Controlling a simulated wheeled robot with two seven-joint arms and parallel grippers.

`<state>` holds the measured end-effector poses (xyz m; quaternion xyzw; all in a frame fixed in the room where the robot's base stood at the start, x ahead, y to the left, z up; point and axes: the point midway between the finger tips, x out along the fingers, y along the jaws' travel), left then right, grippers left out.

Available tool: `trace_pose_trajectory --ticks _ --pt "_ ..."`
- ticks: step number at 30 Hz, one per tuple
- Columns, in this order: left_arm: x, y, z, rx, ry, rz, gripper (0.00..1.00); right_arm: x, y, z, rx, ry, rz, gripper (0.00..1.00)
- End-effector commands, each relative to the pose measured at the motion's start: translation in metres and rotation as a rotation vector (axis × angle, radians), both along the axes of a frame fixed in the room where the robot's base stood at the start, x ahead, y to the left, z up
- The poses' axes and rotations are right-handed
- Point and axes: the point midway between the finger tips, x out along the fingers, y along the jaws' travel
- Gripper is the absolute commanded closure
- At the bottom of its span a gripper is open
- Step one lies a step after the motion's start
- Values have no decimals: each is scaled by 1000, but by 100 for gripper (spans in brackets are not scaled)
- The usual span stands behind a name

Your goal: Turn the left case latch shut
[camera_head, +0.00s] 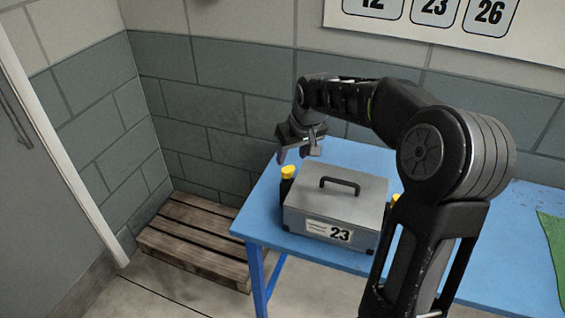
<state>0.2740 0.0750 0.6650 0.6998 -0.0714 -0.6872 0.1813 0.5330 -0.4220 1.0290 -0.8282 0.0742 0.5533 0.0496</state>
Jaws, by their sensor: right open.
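A grey case (320,218) with a dark top handle (340,184) and a label reading 23 sits on the blue table. At its left side stands a black piece with a yellow top (288,172), which looks like the left latch. A similar yellow-topped piece (395,199) shows at the right side, mostly hidden by my right arm. My right gripper (298,154) is open and empty, pointing down just above the left latch, apart from it as far as I can tell. My left gripper is not in view.
The blue table (480,220) has free room behind and right of the case. A green cloth-like sheet (551,245) lies at its right. A wooden pallet (195,240) lies on the floor left of the table. A block wall stands behind.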

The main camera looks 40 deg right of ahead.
Motion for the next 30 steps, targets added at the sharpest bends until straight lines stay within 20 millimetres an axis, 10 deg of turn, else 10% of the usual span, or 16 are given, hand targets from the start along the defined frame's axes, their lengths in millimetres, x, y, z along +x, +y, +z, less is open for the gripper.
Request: trace_pose_trajectory --ticks 30 --pt "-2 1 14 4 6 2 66 30 -6 -72 0 -1 0 51"
